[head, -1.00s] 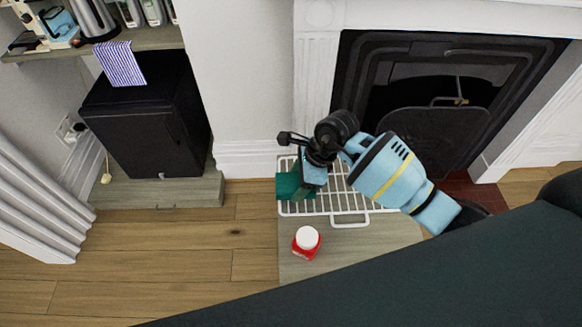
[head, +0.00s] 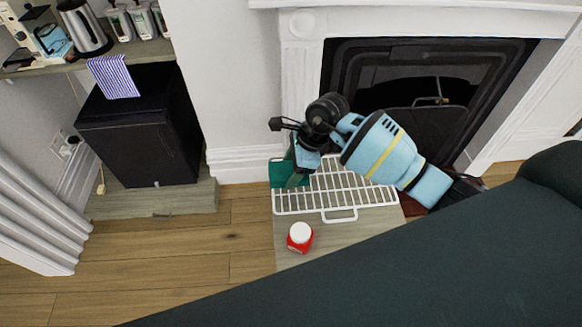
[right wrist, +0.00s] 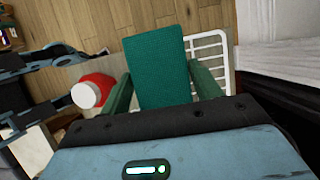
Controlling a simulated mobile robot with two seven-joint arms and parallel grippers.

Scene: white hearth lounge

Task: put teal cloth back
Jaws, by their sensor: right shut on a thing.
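The teal cloth (head: 283,173) is a flat green-teal piece at the left end of the white wire rack (head: 343,214) in the head view. In the right wrist view the cloth (right wrist: 157,70) lies between the two green fingers, its far end sticking out past them. My right gripper (head: 298,178) is shut on the cloth, over the rack's left part. I cannot tell whether the cloth touches the rack (right wrist: 213,45).
A red jar with a white lid (head: 300,238) stands in front of the rack. The dark sofa (head: 400,270) fills the lower right. A fireplace (head: 420,85) is behind. A black cabinet (head: 140,140) and a shelf (head: 140,48) with a striped cloth (head: 113,77) are at left.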

